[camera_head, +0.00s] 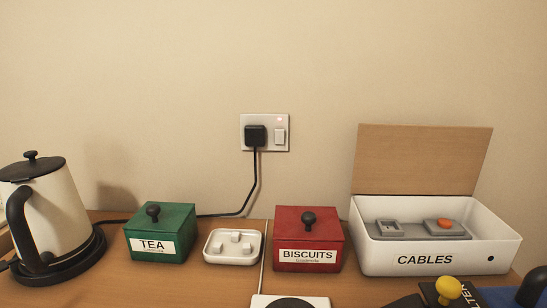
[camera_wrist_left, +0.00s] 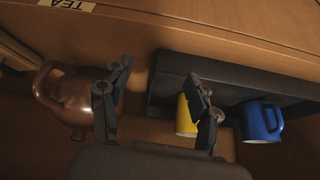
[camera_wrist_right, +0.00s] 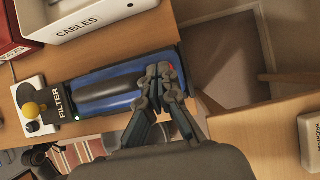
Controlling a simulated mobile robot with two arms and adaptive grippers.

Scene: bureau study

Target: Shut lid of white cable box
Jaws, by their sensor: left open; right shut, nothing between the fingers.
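The white cable box (camera_head: 440,259), labelled CABLES, stands at the right of the counter in the head view. Its wooden lid (camera_head: 423,158) is up, standing upright at the back edge. Inside lie a grey power strip with an orange switch (camera_head: 444,225) and a grey socket block. The box's labelled front also shows at the top of the right wrist view (camera_wrist_right: 84,22). My right gripper (camera_wrist_right: 162,78) is shut and empty, over the blue filter unit and below the box in that view. My left gripper (camera_wrist_left: 158,78) is open and empty, in front of a shelf with mugs.
A red biscuits box (camera_head: 308,250), a white tray (camera_head: 233,246), a green tea box (camera_head: 159,243) and a kettle (camera_head: 50,220) line the counter. A blue filter unit (camera_wrist_right: 105,92) lies in front of the cable box. A brown teapot (camera_wrist_left: 72,95) is near my left gripper.

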